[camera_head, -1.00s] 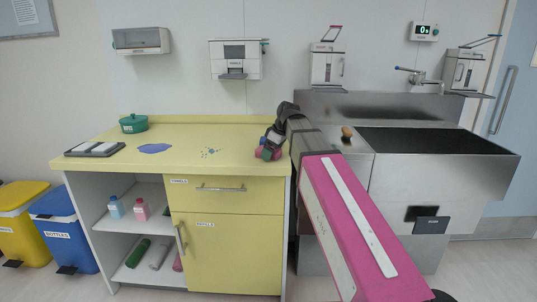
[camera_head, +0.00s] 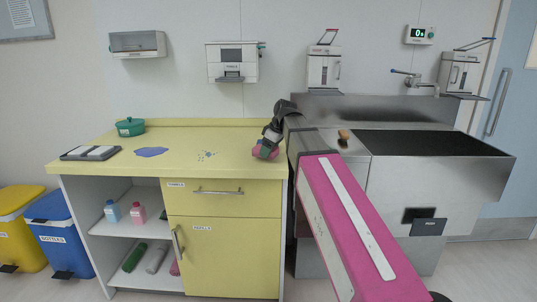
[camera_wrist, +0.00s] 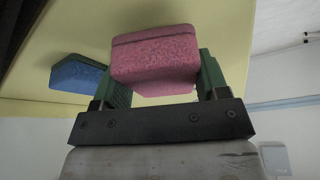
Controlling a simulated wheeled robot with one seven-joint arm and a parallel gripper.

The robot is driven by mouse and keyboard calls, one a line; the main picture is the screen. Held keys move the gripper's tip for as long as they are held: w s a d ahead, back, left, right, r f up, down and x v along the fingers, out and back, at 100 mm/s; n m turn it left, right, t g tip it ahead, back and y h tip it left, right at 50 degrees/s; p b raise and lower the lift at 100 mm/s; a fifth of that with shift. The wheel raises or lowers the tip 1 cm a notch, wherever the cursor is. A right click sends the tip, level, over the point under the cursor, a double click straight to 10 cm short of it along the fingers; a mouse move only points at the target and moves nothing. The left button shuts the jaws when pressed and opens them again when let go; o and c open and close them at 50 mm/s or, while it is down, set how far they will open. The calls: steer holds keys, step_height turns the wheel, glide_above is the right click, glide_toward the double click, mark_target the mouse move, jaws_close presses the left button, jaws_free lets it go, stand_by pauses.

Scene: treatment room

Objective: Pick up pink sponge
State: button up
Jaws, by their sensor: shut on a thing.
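The pink sponge (camera_wrist: 155,58) sits between the green fingers of my gripper (camera_wrist: 164,78) in the wrist view, with a finger at each side. In the head view my gripper (camera_head: 265,150) is at the right end of the yellow counter, and the pink sponge (camera_head: 257,152) shows small at the fingertips. The gripper is shut on the sponge. Whether the sponge is clear of the counter is hard to tell. A blue sponge (camera_wrist: 78,74) lies on the counter beside it, apart from the fingers.
The yellow counter (camera_head: 110,160) holds a green pot (camera_head: 131,127), a grey tray (camera_head: 90,153), a blue patch (camera_head: 151,152) and blue spots (camera_head: 206,156). The steel sink (camera_head: 430,143) stands to the right, with a brush (camera_head: 343,134) on its left ledge. Dispensers hang on the wall behind.

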steer(key=r, duration=0.2)
steer(key=shift+s+a+r, duration=0.25)
steer(key=shift+s+r, duration=0.1)
steer(key=shift+r, duration=0.05)
steer(key=s+a+r, duration=0.6)
steer(key=s+a, duration=0.1)
steer(key=s, duration=0.1)
steer(key=shift+a+r, duration=0.15)
steer(key=shift+r, duration=0.05)
steer(key=shift+o, duration=0.6)
